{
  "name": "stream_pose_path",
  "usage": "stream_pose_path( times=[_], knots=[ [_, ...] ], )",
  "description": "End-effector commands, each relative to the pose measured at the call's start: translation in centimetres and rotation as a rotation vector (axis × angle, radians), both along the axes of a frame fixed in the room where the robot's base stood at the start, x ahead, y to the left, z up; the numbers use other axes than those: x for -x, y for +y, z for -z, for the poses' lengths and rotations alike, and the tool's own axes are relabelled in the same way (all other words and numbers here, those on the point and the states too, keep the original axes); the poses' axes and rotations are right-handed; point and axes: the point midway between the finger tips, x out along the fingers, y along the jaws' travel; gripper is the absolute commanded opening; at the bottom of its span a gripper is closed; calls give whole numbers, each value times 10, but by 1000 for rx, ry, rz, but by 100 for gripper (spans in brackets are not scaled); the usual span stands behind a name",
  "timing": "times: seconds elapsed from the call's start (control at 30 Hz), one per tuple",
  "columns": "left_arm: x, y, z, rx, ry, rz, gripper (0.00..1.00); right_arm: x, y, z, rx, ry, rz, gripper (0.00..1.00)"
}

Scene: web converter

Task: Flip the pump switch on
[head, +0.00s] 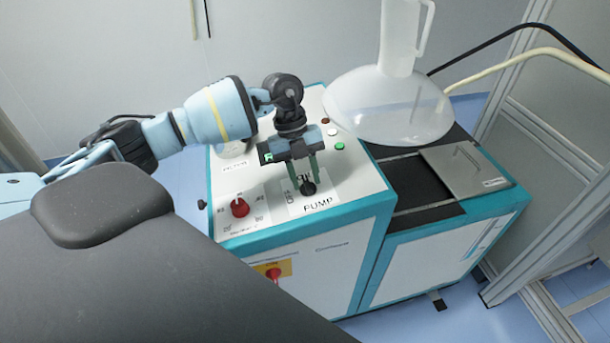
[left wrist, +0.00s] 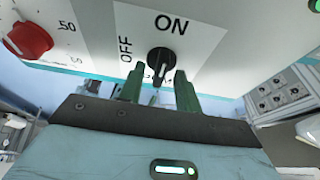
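The pump switch is a small black rotary knob (head: 308,188) on a white label marked PUMP, on the machine's top panel. In the left wrist view the knob (left wrist: 161,60) has OFF printed to its left and ON above it. A pale mark shows on its lower side; I cannot tell its setting for sure. My left gripper (head: 303,184) points down at the knob with its two green fingers apart. In the left wrist view the fingertips (left wrist: 160,78) flank the knob's near side, with a gap between them; contact is not clear. My right gripper is not in view.
A red knob (head: 239,207) sits left of the switch, and another red knob (head: 273,274) on yellow is on the front face. Red, white and green buttons (head: 339,146) lie behind. A translucent funnel-shaped vessel (head: 388,105) stands at the back right.

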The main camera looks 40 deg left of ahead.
Motion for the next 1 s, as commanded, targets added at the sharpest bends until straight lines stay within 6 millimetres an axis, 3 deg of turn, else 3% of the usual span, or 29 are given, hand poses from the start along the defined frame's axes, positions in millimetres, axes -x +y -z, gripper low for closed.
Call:
stream_pose_path(
  times=[0.5, 1.0],
  knots=[
    [-8, 25, -64, 0, -2, -2, 34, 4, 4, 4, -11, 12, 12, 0],
    [-8, 27, -69, 0, -1, 0, 34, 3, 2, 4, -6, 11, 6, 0]
  ],
)
